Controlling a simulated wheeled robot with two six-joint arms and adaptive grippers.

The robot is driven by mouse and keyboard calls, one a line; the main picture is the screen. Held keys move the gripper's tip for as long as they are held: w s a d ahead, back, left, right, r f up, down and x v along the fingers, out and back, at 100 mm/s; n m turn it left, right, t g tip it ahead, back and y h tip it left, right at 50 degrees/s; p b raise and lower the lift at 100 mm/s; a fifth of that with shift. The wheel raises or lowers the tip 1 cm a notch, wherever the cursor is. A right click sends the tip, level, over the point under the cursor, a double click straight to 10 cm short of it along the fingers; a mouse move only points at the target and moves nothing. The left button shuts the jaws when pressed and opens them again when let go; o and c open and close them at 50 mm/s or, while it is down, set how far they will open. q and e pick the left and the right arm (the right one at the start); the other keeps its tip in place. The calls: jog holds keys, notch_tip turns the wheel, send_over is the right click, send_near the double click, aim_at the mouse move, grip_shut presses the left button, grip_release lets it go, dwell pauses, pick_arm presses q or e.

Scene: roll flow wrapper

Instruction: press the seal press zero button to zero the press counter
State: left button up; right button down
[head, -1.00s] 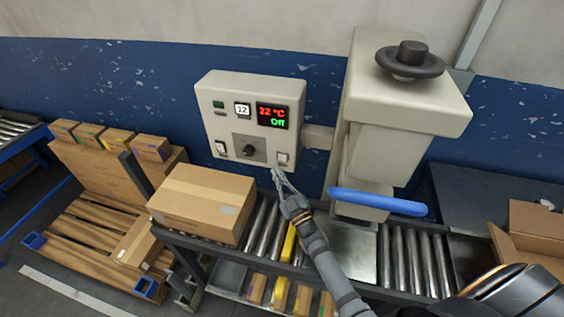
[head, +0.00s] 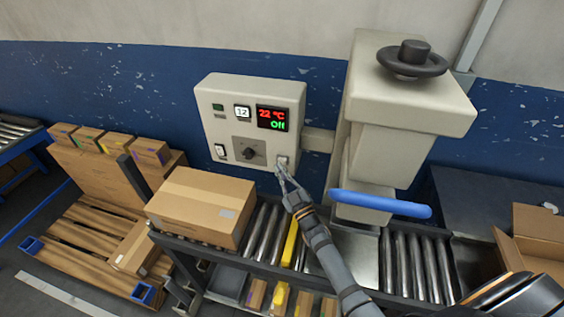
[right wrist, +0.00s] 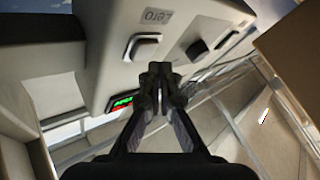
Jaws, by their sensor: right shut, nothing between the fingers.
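The grey control box (head: 248,120) carries a small counter window reading 12 (head: 242,112). The zero button (head: 282,160) is at its lower right, partly covered by my right fingertips. In the right wrist view the button (right wrist: 143,46) is a pale block in a dark frame, with an upside-down "Zero" label (right wrist: 158,16) by it. My right gripper (head: 281,172) is shut and empty, its tips at the button's lower edge. In the right wrist view the gripper (right wrist: 160,72) is just beside the button; I cannot tell if it touches. My left gripper is out of view.
A black knob (head: 250,154) and a rocker switch (head: 220,151) sit left of the button. A red-green display (head: 272,118) reads 22 °C and Off. The press with its blue handle (head: 380,203) stands right. A carton (head: 200,205) lies on the rollers below.

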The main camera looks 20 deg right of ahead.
jog(key=shift+w, duration=0.1)
dwell(0.7)
jog(key=shift+w+d, duration=0.25)
jog(key=shift+w, duration=0.05)
jog(key=shift+w+d+b, duration=0.25)
jog(key=shift+w+b, duration=0.1)
dwell(0.8)
jog(key=shift+s+a, duration=0.1)
jog(key=shift+s, duration=0.05)
jog(key=shift+s+a+p, duration=0.4)
jog(key=shift+s, duration=0.2)
jog(key=s+a+p, duration=0.1)
jog(key=s, duration=0.1)
jog(key=s+a+p, duration=0.1)
jog(key=s, duration=0.1)
jog(key=shift+a, duration=0.4)
